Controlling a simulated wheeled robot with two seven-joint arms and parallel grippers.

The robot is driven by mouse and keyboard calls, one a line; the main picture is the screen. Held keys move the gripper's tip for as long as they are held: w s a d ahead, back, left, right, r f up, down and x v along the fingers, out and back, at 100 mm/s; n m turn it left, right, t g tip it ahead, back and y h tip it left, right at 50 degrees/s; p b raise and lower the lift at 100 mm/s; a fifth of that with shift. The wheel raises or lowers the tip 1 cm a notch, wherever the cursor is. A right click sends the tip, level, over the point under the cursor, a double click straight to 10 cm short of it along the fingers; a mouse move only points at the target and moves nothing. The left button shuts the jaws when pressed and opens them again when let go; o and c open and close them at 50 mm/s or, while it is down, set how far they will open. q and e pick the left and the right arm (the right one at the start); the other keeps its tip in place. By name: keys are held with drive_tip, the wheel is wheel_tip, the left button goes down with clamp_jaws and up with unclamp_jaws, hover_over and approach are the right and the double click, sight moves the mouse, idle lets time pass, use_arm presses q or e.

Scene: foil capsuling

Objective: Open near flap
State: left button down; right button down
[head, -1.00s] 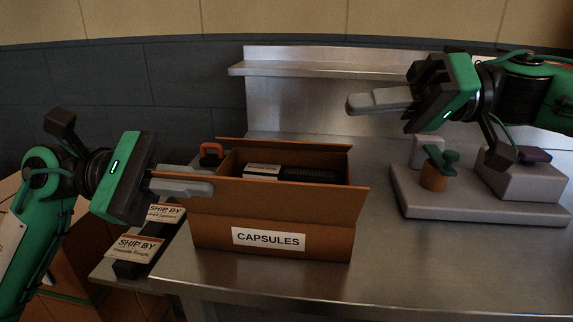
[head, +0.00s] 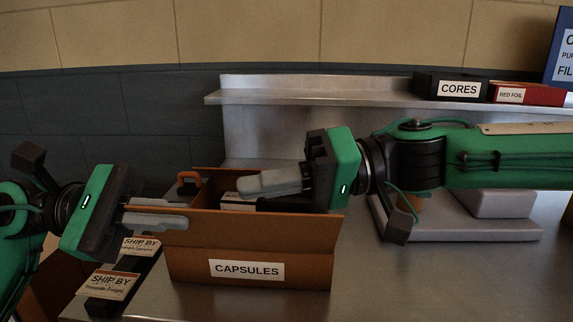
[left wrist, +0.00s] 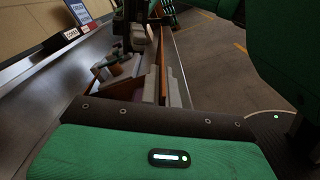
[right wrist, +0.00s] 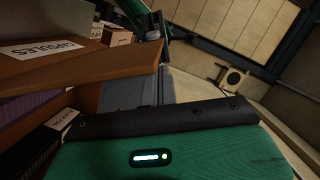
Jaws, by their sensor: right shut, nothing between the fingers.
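The brown cardboard box labelled CAPSULES (head: 300,268) stands on the metal table. Its near flap (head: 250,222) stands up along the front edge, with its outer face toward me. My left gripper (head: 158,214) is at the flap's left end, open, one finger on each side of the flap's edge. In the left wrist view the brown flap (left wrist: 162,58) runs between the two fingers (left wrist: 162,88). My right gripper (head: 250,187) is shut and empty, its fingers over the box opening behind the near flap. The right wrist view shows its grey fingers (right wrist: 155,88) close to brown cardboard.
A black box (head: 238,202) lies inside, partly hidden. SHIP BY cards (head: 112,282) lie left of the box. A shelf (head: 330,97) at the back holds a CORES box (head: 455,87) and red foil box (head: 525,93).

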sight(255, 214)
use_arm(q)
drive_tip(key=shift+s+r, duration=0.15)
drive_tip(key=shift+r, duration=0.1)
use_arm(e)
drive_tip(key=shift+s+f, duration=0.35)
drive_tip(key=shift+s, duration=0.4)
use_arm(q)
drive_tip(key=shift+a, duration=0.1)
use_arm(e)
drive_tip(key=shift+s+a+f+n, duration=0.15)
drive_tip(key=shift+s+f+n, duration=0.15)
drive_tip(key=shift+s+f, duration=0.35)
use_arm(q)
drive_tip(key=c, duration=2.1)
unclamp_jaws()
use_arm(e)
drive_tip(key=shift+s+r, duration=0.15)
use_arm(q)
drive_tip(key=o, duration=0.5)
drive_tip(key=shift+c, duration=0.2)
use_arm(e)
drive_tip(key=shift+s, duration=0.15)
drive_tip(key=shift+r, duration=0.1)
use_arm(q)
drive_tip(key=shift+f, duration=0.15)
